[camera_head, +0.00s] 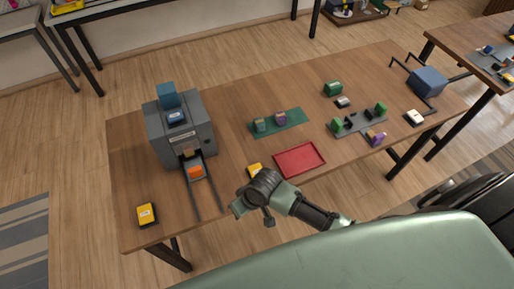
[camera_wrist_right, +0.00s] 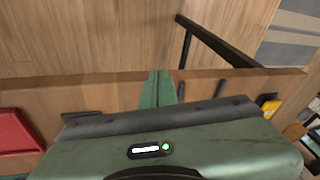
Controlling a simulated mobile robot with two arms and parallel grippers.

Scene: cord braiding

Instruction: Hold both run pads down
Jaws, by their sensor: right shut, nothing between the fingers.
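A yellow run pad (camera_head: 147,214) lies on the table's front left, left of the grey machine's rails; it also shows at the right in the right wrist view (camera_wrist_right: 270,106). A second yellow pad (camera_head: 254,168) lies right of the rails, partly hidden behind my right wrist. My right gripper (camera_head: 237,209) is above the table near its front edge, between the rails and the red tray, apart from both pads. Its green fingers (camera_wrist_right: 158,88) are together and empty in the right wrist view. My left gripper is not in view.
The grey machine (camera_head: 180,132) has an orange piece (camera_head: 196,172) between two dark rails (camera_head: 219,192). A red tray (camera_head: 299,160), a green mat (camera_head: 290,122) and a grey board (camera_head: 358,124) with blocks lie to the right. The front left tabletop is mostly clear.

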